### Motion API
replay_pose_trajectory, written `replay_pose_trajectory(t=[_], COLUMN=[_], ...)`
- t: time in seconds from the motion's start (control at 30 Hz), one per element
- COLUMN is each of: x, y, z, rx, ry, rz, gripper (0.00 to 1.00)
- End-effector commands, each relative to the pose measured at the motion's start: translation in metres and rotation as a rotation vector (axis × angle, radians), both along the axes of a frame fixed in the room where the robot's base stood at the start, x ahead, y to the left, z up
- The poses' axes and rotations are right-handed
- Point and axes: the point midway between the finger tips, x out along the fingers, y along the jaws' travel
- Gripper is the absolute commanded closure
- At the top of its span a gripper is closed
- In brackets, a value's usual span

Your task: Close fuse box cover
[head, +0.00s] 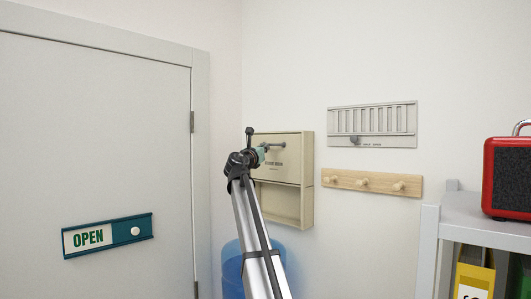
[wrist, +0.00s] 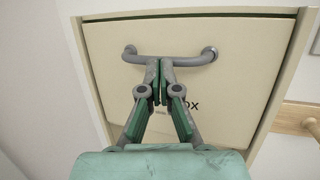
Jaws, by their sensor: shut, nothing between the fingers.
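The beige fuse box (head: 308,165) hangs on the wall near the corner. Its cover (head: 292,165), with dark lettering and a grey bar handle (head: 277,145), spans the upper part. Below the cover's lower edge, a shallow recess (head: 280,203) shows open. In the wrist view, the cover (wrist: 235,85) fills most of the picture, with the handle (wrist: 190,59) near its top. My gripper (wrist: 160,66) is shut and empty, its fingertips at the middle of the handle. I cannot tell whether they touch it. In the head view, my gripper (head: 262,153) partly hides the cover's left side.
A grey vent panel (head: 372,124) and a wooden peg rack (head: 372,183) are on the wall to the right. A grey shelf (head: 470,215) bears a red box (head: 507,178). A blue container (head: 232,265) stands below, and a grey door (head: 95,150) is left.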

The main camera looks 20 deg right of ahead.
Motion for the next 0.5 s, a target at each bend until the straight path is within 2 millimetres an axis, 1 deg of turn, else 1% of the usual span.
replay_pose_trajectory(t=[0.33,0.43,0.5], x=[-0.002,-0.005,-0.008], y=[0.001,0.005,0.008], z=[-0.004,-0.012,-0.020], rx=[0.001,0.001,0.001], ry=[-0.001,0.000,0.000], rz=[0.000,0.000,0.001], gripper=[1.00,1.00,1.00])
